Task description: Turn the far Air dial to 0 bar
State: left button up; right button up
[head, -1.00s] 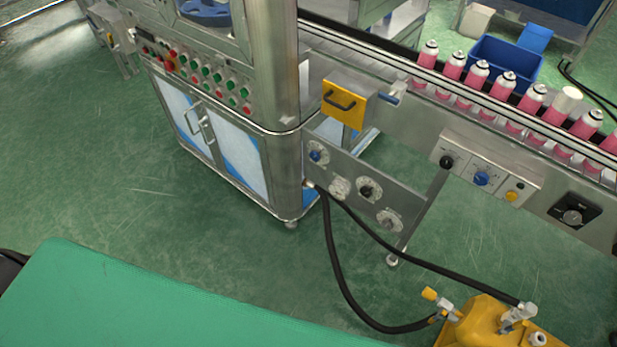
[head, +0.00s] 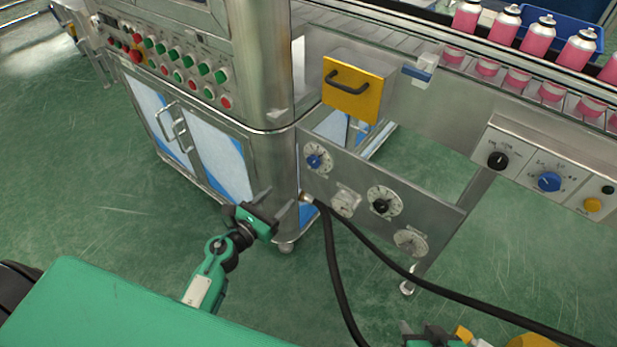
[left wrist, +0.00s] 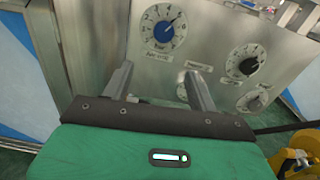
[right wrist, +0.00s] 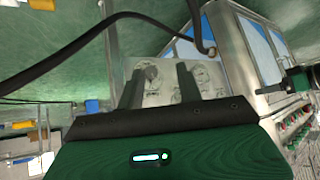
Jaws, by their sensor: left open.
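The metal panel (head: 340,186) carries a blue-knobbed dial (head: 314,160) at its upper left and a black-knobbed dial (head: 381,204) to the right. In the left wrist view, the blue dial (left wrist: 163,30) has a numbered white scale, and its pointer faces upper right. The small labels are too blurred to read surely. My left gripper (head: 282,203) is open and empty, below and left of the blue dial, apart from it. My right gripper (head: 430,328) is partly cut off at the bottom edge; its fingers are apart and empty in the right wrist view (right wrist: 158,82).
Two pale gauges (head: 345,203) (head: 410,241) sit low on the panel. A black hose (head: 335,270) runs from the panel's lower left. A second control box (head: 530,175) is at right. Pink cans (head: 537,35) line the conveyor.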

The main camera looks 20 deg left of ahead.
pick_arm(q)
jog(key=r+m, duration=0.1)
jog(key=m, duration=0.1)
send_near(312, 163)
jog(key=x, duration=0.7)
jog(key=shift+s, duration=0.1)
jog(key=shift+w+d, duration=0.25)
jog(key=shift+w, duration=0.4)
pick_arm(e)
jog(key=shift+s+d+r, duration=0.2)
jog(key=shift+r, duration=0.35)
jog(key=shift+s+d+r, duration=0.2)
jog(key=shift+r, duration=0.3)
pick_arm(q)
jog(key=c, duration=1)
pick_arm(e)
jog(key=shift+s, duration=0.1)
